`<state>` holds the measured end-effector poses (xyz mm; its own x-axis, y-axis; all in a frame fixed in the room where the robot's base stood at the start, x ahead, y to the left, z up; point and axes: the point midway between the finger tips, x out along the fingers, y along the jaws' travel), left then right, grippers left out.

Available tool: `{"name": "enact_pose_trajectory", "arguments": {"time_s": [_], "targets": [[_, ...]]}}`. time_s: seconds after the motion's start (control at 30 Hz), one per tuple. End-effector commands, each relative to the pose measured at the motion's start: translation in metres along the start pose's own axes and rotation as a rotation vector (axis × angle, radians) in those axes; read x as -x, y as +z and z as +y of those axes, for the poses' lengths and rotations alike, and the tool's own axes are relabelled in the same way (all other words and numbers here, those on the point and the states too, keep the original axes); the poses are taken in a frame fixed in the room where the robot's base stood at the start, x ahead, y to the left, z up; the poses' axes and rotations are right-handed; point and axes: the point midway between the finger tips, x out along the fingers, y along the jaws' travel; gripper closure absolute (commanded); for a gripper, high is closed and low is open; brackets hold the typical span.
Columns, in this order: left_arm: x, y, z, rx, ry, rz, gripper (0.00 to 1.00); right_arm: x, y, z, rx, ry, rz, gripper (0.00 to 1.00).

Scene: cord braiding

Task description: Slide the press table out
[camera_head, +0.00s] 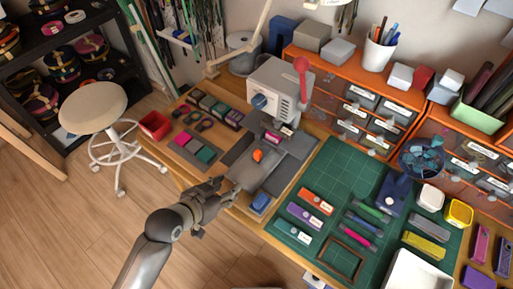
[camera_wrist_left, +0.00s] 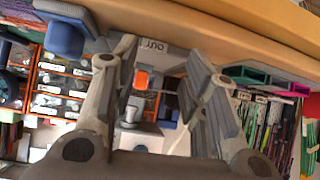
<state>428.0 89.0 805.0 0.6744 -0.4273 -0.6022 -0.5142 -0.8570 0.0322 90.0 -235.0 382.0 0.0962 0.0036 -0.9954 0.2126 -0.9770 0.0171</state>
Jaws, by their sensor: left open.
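The grey press (camera_head: 278,88) with a red-knobbed lever (camera_head: 301,65) stands at the back of the wooden bench. Its flat grey press table (camera_head: 250,177) lies in front of it, with a small orange piece (camera_head: 257,155) on top. My left gripper (camera_head: 226,195) is at the near edge of the press table, open and empty. In the left wrist view the orange piece (camera_wrist_left: 141,79) and a grey strip marked "OUT" (camera_wrist_left: 153,44) show between the open fingers (camera_wrist_left: 164,58). Contact with the table cannot be told. My right gripper is not in view.
A green cutting mat (camera_head: 335,165) with tools lies to the right. A round stool (camera_head: 92,107) stands on open floor.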

Motion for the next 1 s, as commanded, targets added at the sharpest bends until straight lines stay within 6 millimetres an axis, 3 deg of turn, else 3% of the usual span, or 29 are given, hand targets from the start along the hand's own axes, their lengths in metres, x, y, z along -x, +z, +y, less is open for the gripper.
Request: {"name": "enact_pose_trajectory", "arguments": {"time_s": [0.1,0.3,0.57,1.0], "targets": [[-0.006,-0.033,0.005,-0.038,0.031,0.113,0.59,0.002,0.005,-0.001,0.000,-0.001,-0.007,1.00],[-0.008,-0.066,0.009,-0.069,0.058,0.235,0.59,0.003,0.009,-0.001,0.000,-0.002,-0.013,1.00],[-0.021,-0.074,0.011,-0.070,0.061,0.255,0.59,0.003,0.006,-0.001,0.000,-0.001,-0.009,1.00],[-0.077,-0.088,0.015,-0.070,0.060,0.253,0.59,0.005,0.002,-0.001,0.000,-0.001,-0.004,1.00]]}}
